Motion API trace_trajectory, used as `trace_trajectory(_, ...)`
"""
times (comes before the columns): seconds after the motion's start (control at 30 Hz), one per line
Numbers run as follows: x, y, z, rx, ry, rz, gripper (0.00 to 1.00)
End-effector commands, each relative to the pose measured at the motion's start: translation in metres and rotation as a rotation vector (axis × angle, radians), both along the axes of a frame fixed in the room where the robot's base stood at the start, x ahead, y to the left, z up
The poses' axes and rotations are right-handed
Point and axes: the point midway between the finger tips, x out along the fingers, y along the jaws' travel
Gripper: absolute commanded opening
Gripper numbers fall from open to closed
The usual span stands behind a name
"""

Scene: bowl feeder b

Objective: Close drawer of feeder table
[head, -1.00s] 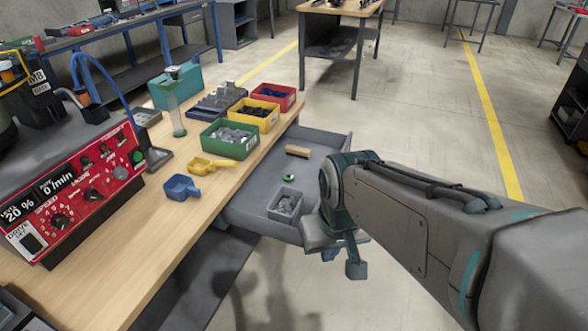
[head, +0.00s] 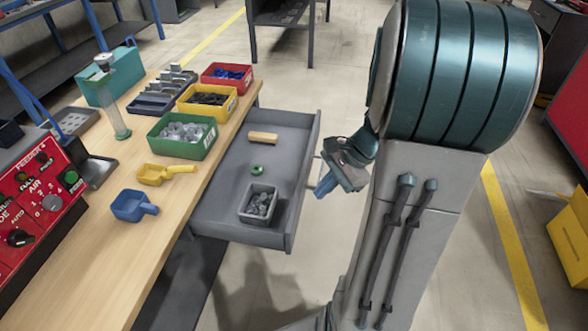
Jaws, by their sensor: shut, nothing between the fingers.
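The feeder table's drawer (head: 227,188) is grey and stands pulled out from under the wooden table top (head: 85,232). Inside it lie a wooden block (head: 263,138), a small green ring (head: 257,169) and a grey bin of metal parts (head: 258,203). My gripper (head: 322,190) is shut and empty. It is just right of the drawer's outer front panel (head: 303,180), with its blue fingertips close to the panel. I cannot tell whether they touch it. My arm fills the right of the head view.
On the table top stand green (head: 182,135), yellow (head: 207,102) and red (head: 228,76) bins, a blue scoop (head: 133,205), a yellow scoop (head: 165,173) and a red control box (head: 38,207).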

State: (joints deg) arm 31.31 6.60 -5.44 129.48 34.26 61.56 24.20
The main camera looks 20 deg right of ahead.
Motion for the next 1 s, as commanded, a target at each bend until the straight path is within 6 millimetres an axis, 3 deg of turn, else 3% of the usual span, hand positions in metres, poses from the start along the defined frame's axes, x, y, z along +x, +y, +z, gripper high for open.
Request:
trace_trajectory(0.03, 0.004, -0.021, -0.013, 0.062, 0.035, -0.131, 0.00)
trace_trajectory(0.2, 0.012, -0.071, -0.036, 0.224, 0.100, -0.460, 0.00)
trace_trajectory(0.4, 0.014, -0.100, -0.049, 0.312, 0.127, -0.629, 0.00)
trace_trajectory(0.57, 0.020, -0.094, -0.060, 0.322, 0.131, -0.644, 0.00)
trace_trajectory(1.0, 0.054, -0.041, -0.124, 0.320, 0.133, -0.639, 0.00)
